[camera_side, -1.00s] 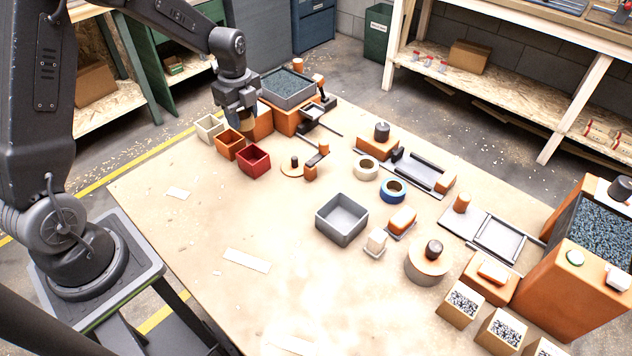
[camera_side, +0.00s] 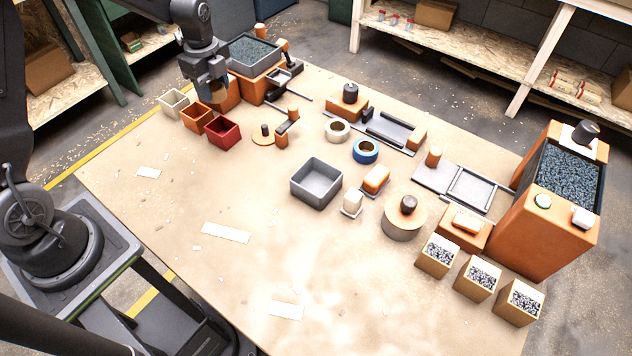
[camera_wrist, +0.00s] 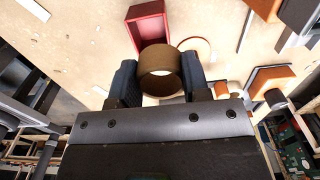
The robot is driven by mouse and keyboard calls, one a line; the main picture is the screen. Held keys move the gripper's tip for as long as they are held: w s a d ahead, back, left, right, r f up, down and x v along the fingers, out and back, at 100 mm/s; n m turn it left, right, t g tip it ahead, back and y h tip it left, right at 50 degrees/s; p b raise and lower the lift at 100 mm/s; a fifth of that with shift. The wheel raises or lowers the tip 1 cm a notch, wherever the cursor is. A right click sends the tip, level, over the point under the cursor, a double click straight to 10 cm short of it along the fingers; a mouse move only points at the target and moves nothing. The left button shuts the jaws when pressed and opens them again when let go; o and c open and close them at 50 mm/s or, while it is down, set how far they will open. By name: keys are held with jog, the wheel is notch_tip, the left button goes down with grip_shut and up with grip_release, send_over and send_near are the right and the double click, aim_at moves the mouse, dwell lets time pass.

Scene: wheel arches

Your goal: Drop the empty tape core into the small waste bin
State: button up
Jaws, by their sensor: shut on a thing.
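The empty tape core (camera_wrist: 160,82), a brown cardboard ring, sits between the fingers of my gripper (camera_wrist: 160,78) in the wrist view. The gripper is shut on it, with a dark finger on each side. In the side view my gripper (camera_side: 212,88) is above the table's far left part, just beyond three small open boxes: cream (camera_side: 174,103), orange (camera_side: 196,118) and red (camera_side: 223,132). The red box also shows in the wrist view (camera_wrist: 148,28), ahead of the core. I cannot tell which container is the waste bin; a larger grey open bin (camera_side: 316,183) stands mid-table.
An orange stand with a grey tray of dark bits (camera_side: 253,50) is close behind my gripper. A white roll (camera_side: 327,130) and a blue tape roll (camera_side: 366,159) lie right of the boxes. The near left of the table is mostly clear, apart from paper strips.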

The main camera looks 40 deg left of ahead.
jog(key=d+r, duration=0.3)
jog(key=d, duration=2.7)
jog(key=shift+s+d+f, duration=0.1)
jog(key=shift+s+f, duration=0.1)
jog(key=shift+f, duration=1.1)
jog(key=shift+s+d+f, duration=0.1)
jog(key=shift+s+f, duration=0.1)
jog(key=shift+f, duration=1.1)
jog(key=o, duration=1)
notch_tip(320, 180, up, 14)
jog(key=shift+f, duration=0.1)
